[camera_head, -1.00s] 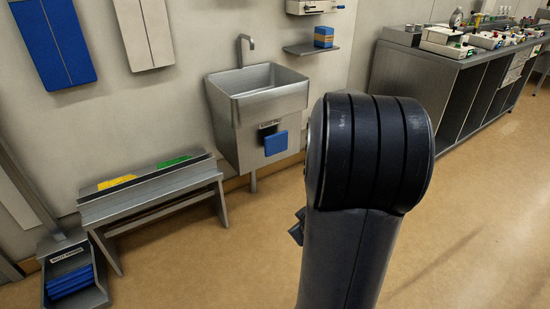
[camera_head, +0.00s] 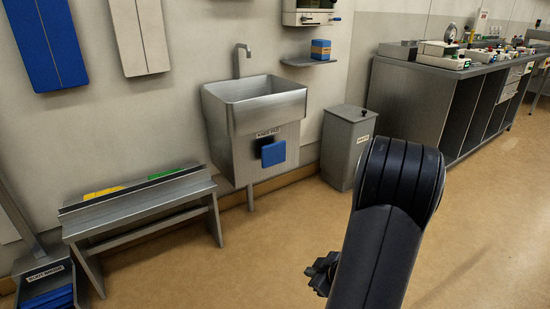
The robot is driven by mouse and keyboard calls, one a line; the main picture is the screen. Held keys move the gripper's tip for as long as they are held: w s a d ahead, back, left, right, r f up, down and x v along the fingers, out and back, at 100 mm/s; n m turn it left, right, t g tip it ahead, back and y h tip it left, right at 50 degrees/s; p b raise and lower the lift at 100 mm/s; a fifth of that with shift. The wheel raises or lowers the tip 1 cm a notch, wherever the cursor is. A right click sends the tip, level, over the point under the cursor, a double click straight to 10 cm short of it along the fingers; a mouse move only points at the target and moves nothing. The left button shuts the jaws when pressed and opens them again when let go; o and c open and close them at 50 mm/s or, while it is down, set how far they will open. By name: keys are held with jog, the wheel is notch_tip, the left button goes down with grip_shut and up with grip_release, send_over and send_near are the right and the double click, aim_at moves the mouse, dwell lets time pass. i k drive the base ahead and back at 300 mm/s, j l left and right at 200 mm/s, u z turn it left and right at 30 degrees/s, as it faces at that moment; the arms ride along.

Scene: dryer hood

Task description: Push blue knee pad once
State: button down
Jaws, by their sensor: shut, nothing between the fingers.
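The blue knee pad (camera_head: 273,153) is a small square plate on the front of the steel sink (camera_head: 254,107), under a label that reads like "KNEE PAD". A dark recess shows behind its upper left edge. My gripper (camera_head: 318,272) shows at the lower middle, partly hidden behind my dark arm. It is shut and empty. It is in front of the sink, lower in the picture and to the right of the pad, clearly apart from it.
A steel bin (camera_head: 347,147) stands right of the sink. A steel bench (camera_head: 140,208) with yellow and green pieces stands at left. A tray (camera_head: 45,275) with blue items is at lower left. A long counter (camera_head: 450,105) is at right. The floor before the sink is clear.

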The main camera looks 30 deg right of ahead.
aim_at(273, 154)
jog(key=i+l+u, duration=0.1)
jog(key=i+l, duration=0.35)
jog(key=l, duration=0.25)
jog(key=i+l+u, duration=0.15)
jog(key=i+l, duration=0.3)
jog(key=l, duration=0.25)
jog(key=i+l+u, duration=0.15)
jog(key=l, duration=0.25)
jog(key=i+l+u, duration=0.1)
jog(key=i+l, duration=0.15)
jog(key=l, duration=0.15)
